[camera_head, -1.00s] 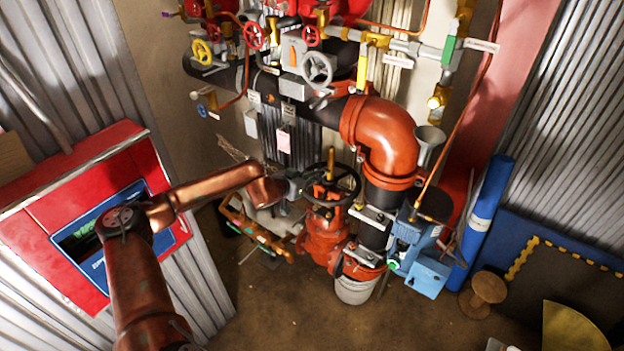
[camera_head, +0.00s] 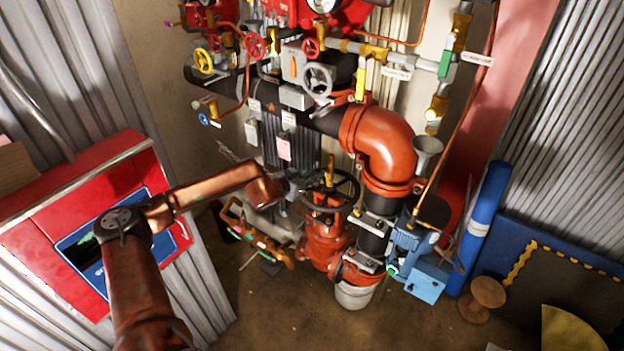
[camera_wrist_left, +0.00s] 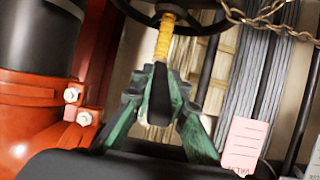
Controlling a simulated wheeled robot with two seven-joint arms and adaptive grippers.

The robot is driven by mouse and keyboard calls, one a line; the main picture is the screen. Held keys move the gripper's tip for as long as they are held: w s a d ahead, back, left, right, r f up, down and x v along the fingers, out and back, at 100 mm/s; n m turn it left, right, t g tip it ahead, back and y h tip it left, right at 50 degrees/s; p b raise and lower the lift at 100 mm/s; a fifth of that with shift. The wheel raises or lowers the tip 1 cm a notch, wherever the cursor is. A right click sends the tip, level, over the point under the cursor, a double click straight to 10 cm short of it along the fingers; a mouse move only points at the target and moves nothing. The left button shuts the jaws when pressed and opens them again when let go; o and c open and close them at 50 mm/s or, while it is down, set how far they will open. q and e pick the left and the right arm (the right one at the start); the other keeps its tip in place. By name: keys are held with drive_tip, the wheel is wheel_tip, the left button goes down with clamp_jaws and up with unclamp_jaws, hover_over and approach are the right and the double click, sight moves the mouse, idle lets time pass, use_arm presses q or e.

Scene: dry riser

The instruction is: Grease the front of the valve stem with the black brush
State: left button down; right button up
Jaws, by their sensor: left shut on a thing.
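The valve stem (camera_head: 329,163) is a brass-yellow rod rising through a black handwheel (camera_head: 352,188) on the red valve. In the left wrist view the stem (camera_wrist_left: 163,42) is a ribbed yellow rod just past the fingertips, with the dark handwheel (camera_wrist_left: 205,17) at the top. My left gripper (camera_head: 298,186) is beside the handwheel, on its left. Its green-and-black fingers (camera_wrist_left: 167,82) are shut on a dark thing between them, apparently the black brush (camera_wrist_left: 176,95). The brush's bristles cannot be made out, nor whether it touches the stem. My right gripper is not in view.
A large orange-red elbow pipe (camera_head: 385,145) stands right of the valve. A blue box (camera_head: 427,280) and a white bucket (camera_head: 354,295) are low by it. A pink tag (camera_wrist_left: 245,140) and a chain (camera_wrist_left: 270,22) hang close to the left gripper. A red cabinet (camera_head: 80,200) stands left.

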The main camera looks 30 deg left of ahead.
use_arm(q)
drive_tip(key=shift+r+p, duration=0.8)
drive_tip(key=shift+r, duration=0.5)
drive_tip(key=shift+r, duration=0.1)
drive_tip(key=shift+r+p, duration=0.85)
drive_tip(key=shift+r, duration=0.45)
drive_tip(key=shift+f, duration=0.2)
drive_tip(key=shift+f+b, duration=1.3)
drive_tip(key=shift+b, duration=0.05)
